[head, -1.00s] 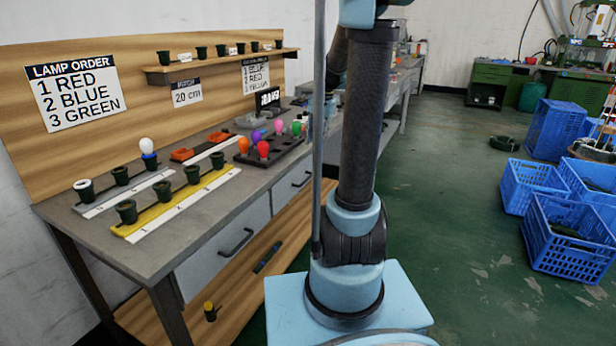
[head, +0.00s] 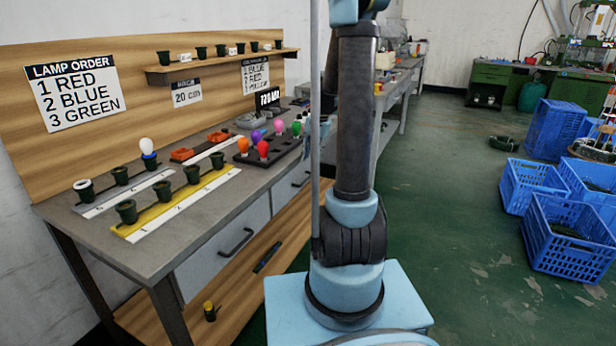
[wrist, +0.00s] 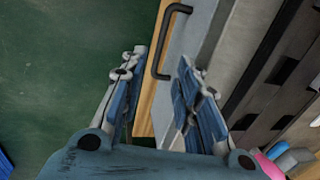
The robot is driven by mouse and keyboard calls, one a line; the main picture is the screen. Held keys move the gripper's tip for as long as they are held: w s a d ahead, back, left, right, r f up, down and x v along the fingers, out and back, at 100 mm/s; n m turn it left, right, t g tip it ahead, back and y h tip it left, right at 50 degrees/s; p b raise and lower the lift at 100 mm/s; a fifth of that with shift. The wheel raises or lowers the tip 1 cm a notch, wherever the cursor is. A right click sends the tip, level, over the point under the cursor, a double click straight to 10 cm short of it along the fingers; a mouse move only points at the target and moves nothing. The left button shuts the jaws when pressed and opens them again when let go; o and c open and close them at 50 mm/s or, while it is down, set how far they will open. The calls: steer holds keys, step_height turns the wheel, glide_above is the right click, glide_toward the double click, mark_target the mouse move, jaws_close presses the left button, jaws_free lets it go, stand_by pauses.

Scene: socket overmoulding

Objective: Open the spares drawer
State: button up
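The bench has two grey drawer fronts in the head view. The left drawer (head: 222,256) is shut, with a dark bar handle. The right drawer (head: 288,191) is partly hidden behind my arm and looks shut. I see no label telling which is the spares drawer. In the wrist view, a pale drawer front (wrist: 196,32) carries a black bar handle (wrist: 163,42). My gripper (wrist: 157,68) is open and empty. Its fingers are spread on either side of the lower end of the handle, apparently without touching it. In the head view the gripper is mostly hidden behind my arm.
The bench top (head: 110,243) holds socket strips and a dark tray (head: 285,150) of coloured bulbs above the drawers. A wooden lower shelf (head: 228,292) runs beneath. Blue crates (head: 570,238) stand on the right. The green floor between is clear.

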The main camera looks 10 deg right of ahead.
mark_target(308, 179)
steer(key=f, duration=0.3)
steer(key=a+f, duration=0.1)
steer(key=f, duration=0.2)
steer(key=w+f, duration=0.1)
steer(key=f, duration=0.2)
steer(key=shift+a, duration=0.15)
jaws_close()
